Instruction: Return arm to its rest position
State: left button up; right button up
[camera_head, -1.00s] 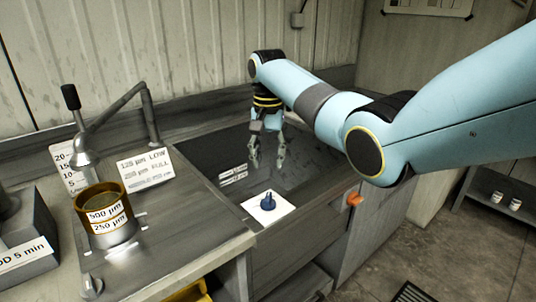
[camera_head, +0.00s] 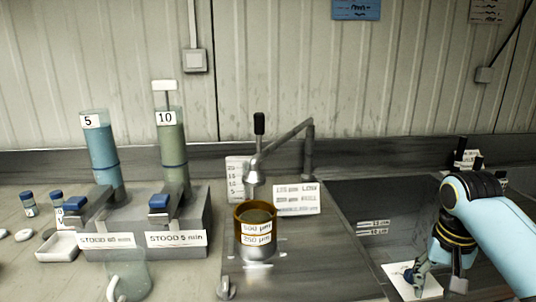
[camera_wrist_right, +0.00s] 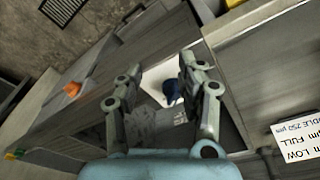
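My right arm, light blue with a dark wrist and yellow bands, enters the head view at the lower right. My right gripper (camera_head: 440,280) points down over the dark sink basin. In the right wrist view the two fingers of this gripper (camera_wrist_right: 160,72) stand apart with nothing held between them. A small dark blue object (camera_wrist_right: 171,91) on a white card (camera_wrist_right: 152,82) shows between and beyond the fingers. In the head view the white card (camera_head: 399,272) is partly hidden by the gripper. My left arm and gripper are not in view.
The sink basin (camera_head: 345,200) lies left of my arm. An amber sieve cup (camera_head: 256,222) stands beneath a metal lever arm (camera_head: 285,143). Two labelled cylinders (camera_head: 101,150) (camera_head: 172,150) stand on a grey block farther left. An orange knob (camera_wrist_right: 72,89) shows in the wrist view.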

jog(key=s+a+r+n+t, duration=0.1)
jog(key=s+a+r+n, duration=0.1)
jog(key=s, duration=0.7)
jog(key=s+a+r+n+t, duration=0.1)
jog(key=s+a+n, duration=0.1)
jog(key=s, duration=0.6)
jog(key=s+a+r+n+t, duration=0.1)
jog(key=s+a+r+n, duration=0.15)
jog(key=s, duration=0.65)
jog(key=s+d+f+g+b, duration=0.15)
jog(key=f+b, duration=0.35)
jog(key=f, duration=1.4)
jog(key=s+d+f+g+b, duration=0.15)
jog(key=f+b, duration=0.35)
jog(key=f, duration=1.5)
jog(key=s+f+b, duration=0.7)
jog(key=s+f, duration=1)
jog(key=f, duration=0.4)
jog(key=shift+s+d, duration=0.15)
jog(key=shift+d, duration=0.3)
